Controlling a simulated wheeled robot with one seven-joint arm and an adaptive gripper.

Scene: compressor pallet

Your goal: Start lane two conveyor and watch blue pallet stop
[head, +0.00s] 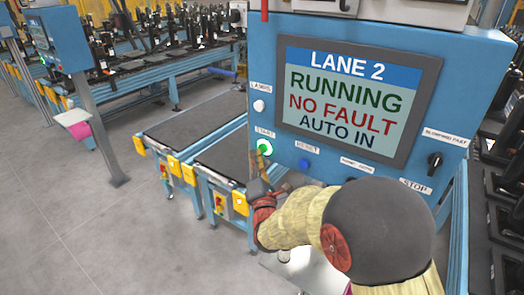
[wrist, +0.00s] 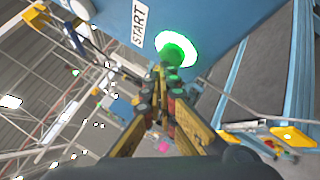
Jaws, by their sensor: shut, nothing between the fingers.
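The blue control panel (head: 320,30) has a screen (head: 352,100) reading LANE 2, RUNNING, NO FAULT, AUTO IN. The green START button (head: 265,147) is lit at its lower left. In the wrist view the lit START button (wrist: 176,50) is just ahead of the fingertips, under its label. My gripper (head: 262,158) is shut and empty, its tips at or very near the button; I cannot tell whether they touch. It also shows in the wrist view (wrist: 162,82). The lane conveyors (head: 195,122) show dark, bare belts behind the panel. I see no blue pallet.
The panel also has a white lamp (head: 259,106), a blue RESET button (head: 304,165), a black selector knob (head: 435,160) and a STOP label (head: 415,186). Another blue panel on a post (head: 100,130) stands left. Grey floor (head: 60,220) is open at lower left.

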